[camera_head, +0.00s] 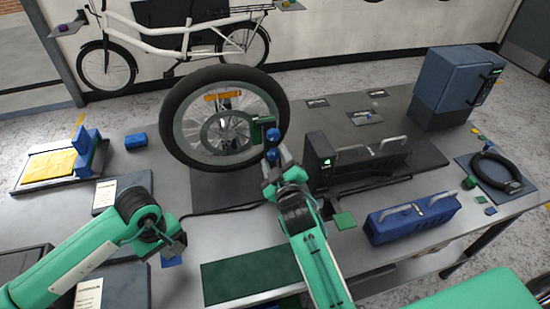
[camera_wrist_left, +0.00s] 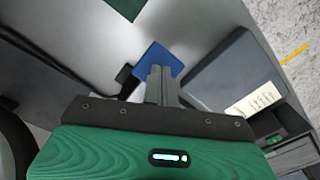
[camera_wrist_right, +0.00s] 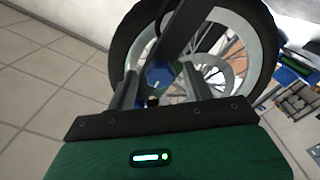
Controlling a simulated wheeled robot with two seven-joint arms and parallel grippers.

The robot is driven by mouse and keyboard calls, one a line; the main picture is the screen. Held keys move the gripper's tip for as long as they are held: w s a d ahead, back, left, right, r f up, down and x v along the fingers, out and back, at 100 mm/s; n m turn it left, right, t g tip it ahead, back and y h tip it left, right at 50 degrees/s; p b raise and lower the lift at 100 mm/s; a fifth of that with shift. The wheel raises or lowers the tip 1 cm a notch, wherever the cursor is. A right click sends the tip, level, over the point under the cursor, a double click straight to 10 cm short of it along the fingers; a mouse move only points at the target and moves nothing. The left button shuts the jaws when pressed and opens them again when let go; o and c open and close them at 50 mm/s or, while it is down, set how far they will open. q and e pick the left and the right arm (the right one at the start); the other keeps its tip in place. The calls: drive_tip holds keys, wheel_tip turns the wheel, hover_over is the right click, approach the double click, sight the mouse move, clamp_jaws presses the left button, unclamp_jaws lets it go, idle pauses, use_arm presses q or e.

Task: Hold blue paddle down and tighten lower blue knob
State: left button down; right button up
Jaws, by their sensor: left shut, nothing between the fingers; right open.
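A flat blue paddle (camera_head: 171,261) lies low at the table's front left; it also shows in the left wrist view (camera_wrist_left: 158,58). My left gripper (camera_head: 177,245) is shut and empty, its fingertips over the paddle's edge in the left wrist view (camera_wrist_left: 160,75); I cannot tell whether they touch it. Two blue knobs, an upper one (camera_head: 272,135) and a lower one (camera_head: 271,155), sit one above the other before the wheel. My right gripper (camera_head: 273,165) is open at the lower knob. In the right wrist view a blue knob (camera_wrist_right: 159,74) shows between the open fingers (camera_wrist_right: 160,82).
A spoked wheel (camera_head: 177,121) stands upright behind my right gripper. A black case with handles (camera_head: 318,158) and a blue toolbox (camera_head: 412,218) stand to the right. A green mat (camera_head: 250,277) lies between my arms. Dark plates (camera_head: 122,190) lie by my left arm.

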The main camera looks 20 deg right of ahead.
drive_tip(key=s, duration=1.1)
drive_tip(key=shift+s, duration=0.2)
use_arm(q)
wheel_tip(320, 180, up, 7)
drive_tip(key=p, duration=0.2)
use_arm(e)
wheel_tip(320, 180, up, 2)
drive_tip(key=shift+r, duration=0.1)
idle(0.4)
use_arm(q)
wheel_tip(320, 180, up, 14)
drive_tip(key=b, duration=0.4)
use_arm(e)
drive_tip(key=shift+f, duration=2.25)
use_arm(q)
drive_tip(key=shift+f, duration=0.15)
